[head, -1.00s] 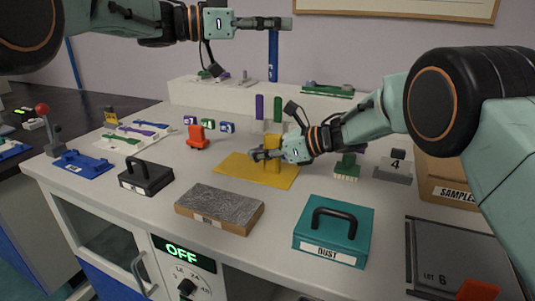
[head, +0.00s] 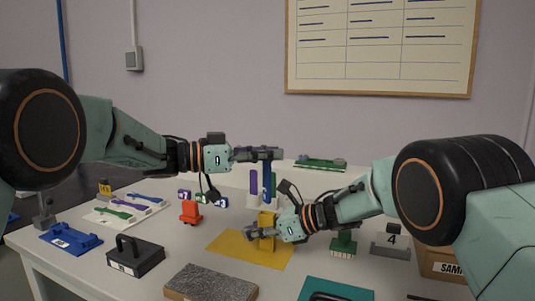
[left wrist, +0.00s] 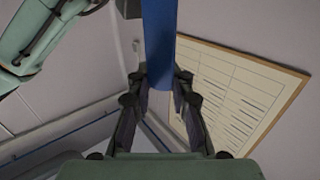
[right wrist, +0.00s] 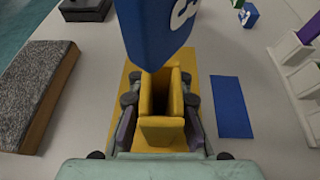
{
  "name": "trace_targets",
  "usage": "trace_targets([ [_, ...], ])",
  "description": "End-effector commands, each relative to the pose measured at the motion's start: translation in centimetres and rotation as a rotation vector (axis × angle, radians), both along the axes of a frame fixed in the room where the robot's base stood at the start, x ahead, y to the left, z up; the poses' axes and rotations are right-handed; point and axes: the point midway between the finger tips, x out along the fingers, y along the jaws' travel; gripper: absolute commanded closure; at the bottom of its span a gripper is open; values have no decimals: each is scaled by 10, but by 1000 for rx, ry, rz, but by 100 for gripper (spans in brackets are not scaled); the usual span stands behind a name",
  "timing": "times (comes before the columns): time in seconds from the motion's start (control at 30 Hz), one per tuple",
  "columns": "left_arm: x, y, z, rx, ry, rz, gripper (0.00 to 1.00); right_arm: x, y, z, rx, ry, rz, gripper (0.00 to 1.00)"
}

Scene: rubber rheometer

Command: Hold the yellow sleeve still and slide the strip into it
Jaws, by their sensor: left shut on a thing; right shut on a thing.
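My left gripper (head: 270,154) is shut on the blue strip (head: 267,178), which hangs upright below it. The strip also shows in the left wrist view (left wrist: 158,30). My right gripper (head: 254,233) is shut on the upright yellow sleeve (head: 267,218), which stands on a flat yellow base (head: 228,244). In the right wrist view the sleeve's open top (right wrist: 162,84) faces the camera. There the strip, marked with a white 3 (right wrist: 158,30), hangs just above the opening, close to its far edge. The exact gap between them is hard to judge.
A purple strip (head: 253,182) stands in a white holder behind the sleeve. A red-orange object (head: 190,212) stands to the left and a green block (head: 343,243) to the right. A grey textured block (head: 212,284) and a black handled block (head: 135,256) lie in front.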

Motion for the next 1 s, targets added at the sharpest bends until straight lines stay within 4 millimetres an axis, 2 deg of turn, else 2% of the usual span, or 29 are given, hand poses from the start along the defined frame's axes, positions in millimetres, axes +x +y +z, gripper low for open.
trace_targets([
  [0.6, 0, 0, -12, 0, 1, 0, 100, 0, 0, 0, 0, 0, 0, 100],
  [0.63, 0, 0, -12, 0, 1, 0, 78, 0, 0, 0, 0, 0, 0, 100],
  [0.87, 0, 0, -12, 0, 0, 0, 59, 0, 0, 0, 0, 0, 0, 100],
  [1.0, 0, 0, -12, 0, 0, 0, 57, 0, 0, 0, 0, 0, 0, 100],
])
